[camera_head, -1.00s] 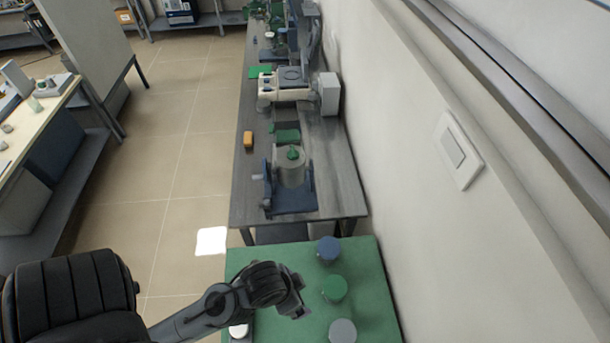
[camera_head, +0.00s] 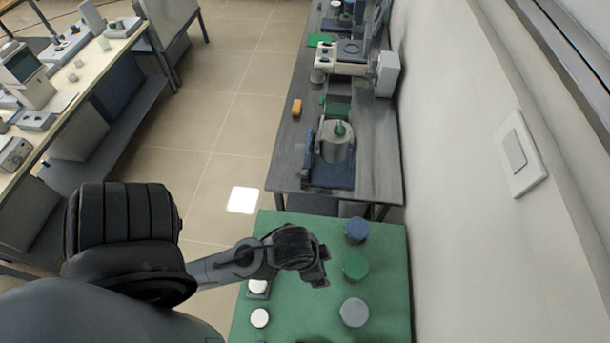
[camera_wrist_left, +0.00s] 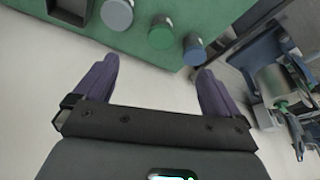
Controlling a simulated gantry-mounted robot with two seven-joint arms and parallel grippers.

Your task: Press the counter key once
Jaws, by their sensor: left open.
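My left gripper (camera_head: 322,270) hangs over the green-topped table (camera_head: 285,235), left of the capped jars. In the left wrist view my left gripper (camera_wrist_left: 157,65) is open, with nothing between its two purple fingers. On the table's left part are a white round piece on a dark base (camera_head: 259,290), partly hidden by my left arm, and a white disc (camera_head: 260,318) in front of it. No part is clearly recognisable as the counter key. My right gripper is not in view.
Blue (camera_head: 357,230), green (camera_head: 355,268) and grey (camera_head: 353,312) capped jars stand along the table's right side. A dark bench (camera_head: 290,165) with equipment stands behind. A wall switch (camera_head: 519,155) is at right. A pale bench (camera_head: 70,105) is at left.

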